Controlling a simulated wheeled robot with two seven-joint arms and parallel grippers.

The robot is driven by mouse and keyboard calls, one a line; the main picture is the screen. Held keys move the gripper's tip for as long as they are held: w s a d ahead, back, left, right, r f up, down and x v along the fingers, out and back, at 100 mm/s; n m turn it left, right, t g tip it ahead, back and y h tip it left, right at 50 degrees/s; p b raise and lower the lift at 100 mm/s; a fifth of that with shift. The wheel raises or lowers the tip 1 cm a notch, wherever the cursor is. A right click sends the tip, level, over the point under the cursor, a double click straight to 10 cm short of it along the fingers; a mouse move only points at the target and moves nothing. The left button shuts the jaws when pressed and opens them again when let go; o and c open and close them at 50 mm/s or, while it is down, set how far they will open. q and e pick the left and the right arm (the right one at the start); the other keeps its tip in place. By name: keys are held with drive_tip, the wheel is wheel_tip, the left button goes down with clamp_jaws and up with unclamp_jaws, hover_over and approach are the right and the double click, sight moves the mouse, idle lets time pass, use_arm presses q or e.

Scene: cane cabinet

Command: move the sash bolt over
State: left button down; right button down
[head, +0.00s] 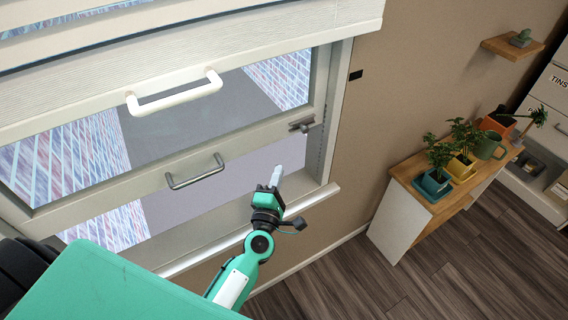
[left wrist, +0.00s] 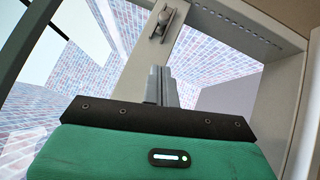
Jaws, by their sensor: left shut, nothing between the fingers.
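The sash bolt (head: 302,125) is a small grey metal fitting at the right end of the window's lower sash rail (head: 130,183). It also shows in the left wrist view (left wrist: 166,22), near the top, on the light frame. My left gripper (head: 276,172) is shut and empty, below and left of the bolt in the head view and apart from it. In the left wrist view its closed fingers (left wrist: 160,84) point up toward the bolt, with a gap between. My right gripper is in neither view.
A grey handle (head: 195,171) sits on the sash rail. A white handle (head: 175,93) is on the slatted blind above. The window sill (head: 310,197) runs below my gripper. A shelf with potted plants (head: 437,184) stands to the right.

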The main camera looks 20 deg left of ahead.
sight(308, 131)
use_arm(q)
drive_tip(key=d+p+x, duration=0.1)
drive_tip(key=x, duration=0.2)
drive_tip(key=p+x, duration=0.1)
drive_tip(key=x, duration=0.3)
drive_tip(key=d+p+x, duration=0.1)
drive_tip(key=x, duration=0.3)
drive_tip(key=shift+w+d+r+p, duration=0.25)
drive_tip(key=shift+w+d+p, duration=0.05)
drive_tip(key=shift+p, duration=0.05)
drive_tip(key=w+d, duration=0.2)
drive_tip(key=shift+w+r+b, duration=0.1)
drive_tip(key=shift+w+b, duration=0.25)
